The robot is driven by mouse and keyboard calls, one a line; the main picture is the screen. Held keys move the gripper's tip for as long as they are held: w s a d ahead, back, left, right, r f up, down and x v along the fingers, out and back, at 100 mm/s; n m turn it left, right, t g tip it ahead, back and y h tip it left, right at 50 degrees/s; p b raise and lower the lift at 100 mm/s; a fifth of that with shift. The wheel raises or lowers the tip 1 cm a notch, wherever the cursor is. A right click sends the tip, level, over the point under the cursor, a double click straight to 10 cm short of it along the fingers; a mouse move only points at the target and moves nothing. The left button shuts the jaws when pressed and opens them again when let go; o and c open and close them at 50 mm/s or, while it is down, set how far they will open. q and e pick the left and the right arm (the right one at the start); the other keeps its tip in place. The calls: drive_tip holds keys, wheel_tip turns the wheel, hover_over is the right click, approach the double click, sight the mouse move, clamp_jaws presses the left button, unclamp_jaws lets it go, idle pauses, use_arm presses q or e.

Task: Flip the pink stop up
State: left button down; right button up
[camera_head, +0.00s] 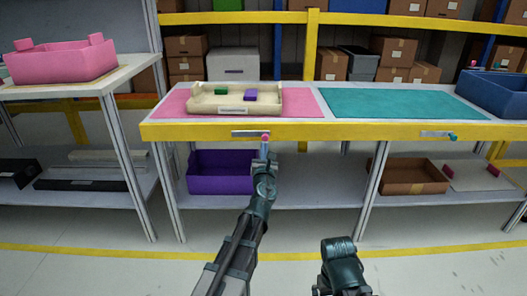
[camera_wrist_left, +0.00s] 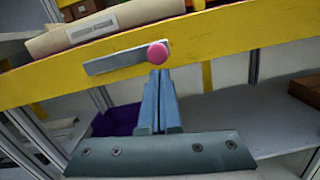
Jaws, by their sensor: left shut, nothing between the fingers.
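The pink stop (camera_head: 265,138) is a round pink knob at the right end of a flat metal bar (camera_head: 246,133) on the yellow front edge of the bench. The bar lies roughly level along the edge. In the left wrist view the pink stop (camera_wrist_left: 157,54) sits just above my fingertips. My left gripper (camera_head: 263,153) is shut and empty, just below the stop and pointing at it. In the left wrist view its fingers (camera_wrist_left: 160,74) are together; whether they touch the knob I cannot tell. My right arm shows at the bottom of the head view, with its gripper not visible.
A teal stop (camera_head: 453,138) with its own bar is further right on the yellow edge (camera_head: 365,131). A cream tray (camera_head: 215,102) with green and purple blocks stands on the pink mat (camera_head: 310,100). A purple bin (camera_head: 220,180) is on the shelf below. Floor in front is clear.

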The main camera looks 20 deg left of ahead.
idle(0.3)
use_arm(q)
drive_tip(key=shift+d+r+n+p, duration=0.1)
drive_tip(key=shift+r+n+p, duration=0.25)
drive_tip(key=shift+n, duration=0.15)
drive_tip(key=shift+r, duration=0.1)
wheel_tip(320, 180, up, 3)
drive_tip(key=n+p, duration=0.2)
drive_tip(key=shift+w+d+f+n+y+p, duration=0.1)
drive_tip(key=shift+f+n+y+p, duration=0.1)
drive_tip(key=shift+n+y+p, duration=0.15)
wheel_tip(320, 180, up, 9)
drive_tip(key=n+g+p, duration=0.1)
drive_tip(key=n+p, duration=1)
drive_tip(key=n, duration=0.2)
hover_over(266, 137)
drive_tip(key=s+a, duration=0.4)
drive_tip(key=a, duration=0.1)
drive_tip(key=shift+s+a+r+n+g+y+p, duration=0.2)
drive_tip(key=shift+a+r+n+y, duration=0.1)
drive_tip(key=shift+a+n, duration=0.45)
drive_tip(key=shift+s+a+r+n+g+y+p, duration=0.15)
drive_tip(key=shift+a+n+g+y+p, duration=0.1)
drive_tip(key=shift+a+n, duration=0.45)
drive_tip(key=shift+d, duration=0.1)
